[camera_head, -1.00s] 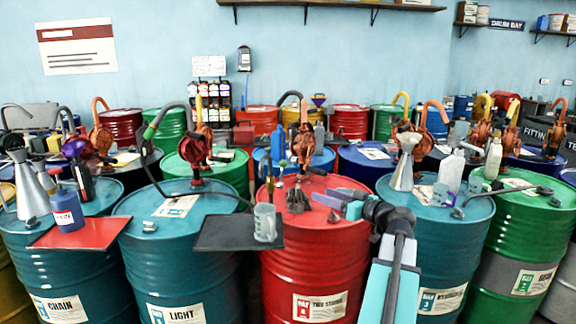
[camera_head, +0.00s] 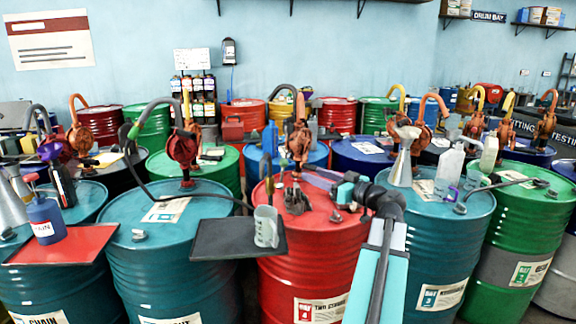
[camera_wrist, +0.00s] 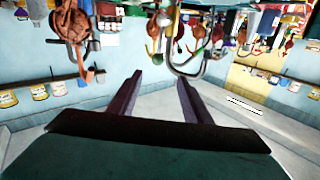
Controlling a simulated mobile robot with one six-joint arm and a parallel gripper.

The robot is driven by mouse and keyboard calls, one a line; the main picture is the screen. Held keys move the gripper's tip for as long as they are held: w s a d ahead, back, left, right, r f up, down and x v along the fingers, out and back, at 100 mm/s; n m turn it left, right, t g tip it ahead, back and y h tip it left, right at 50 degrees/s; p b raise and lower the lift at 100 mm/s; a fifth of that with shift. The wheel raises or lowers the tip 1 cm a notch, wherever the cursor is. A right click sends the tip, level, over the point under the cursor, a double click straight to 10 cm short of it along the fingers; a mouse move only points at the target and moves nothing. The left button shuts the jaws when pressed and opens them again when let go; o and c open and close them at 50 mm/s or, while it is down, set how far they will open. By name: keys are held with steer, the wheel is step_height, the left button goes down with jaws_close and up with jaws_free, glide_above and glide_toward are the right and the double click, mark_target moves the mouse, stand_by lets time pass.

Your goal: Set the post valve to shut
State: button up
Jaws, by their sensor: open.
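My gripper (camera_head: 312,176) reaches over the red drum (camera_head: 318,245) in the head view, its purple fingers pointing left toward the orange hand pump (camera_head: 300,140). In the wrist view my gripper (camera_wrist: 160,78) has its two fingers spread with nothing between them. A dark grey cluster of fittings (camera_head: 296,200) sits just below my fingers in the picture.
A clear measuring jug (camera_head: 266,228) stands on a black tray (camera_head: 215,240) left of the red drum. A metal funnel (camera_head: 404,160) and clear bottle (camera_head: 449,168) stand on the blue drum (camera_head: 435,225) at right. Pumps and hoses crowd the drum tops behind.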

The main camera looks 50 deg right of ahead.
mark_target(287, 164)
steer(key=shift+d, duration=0.1)
steer(key=w+p, duration=0.2)
steer(key=w, duration=0.4)
steer(key=w+p, duration=0.2)
steer(key=w, duration=0.5)
steer(key=shift+w+d, duration=0.2)
steer(key=shift+w, duration=0.05)
steer(key=shift+c, duration=0.6)
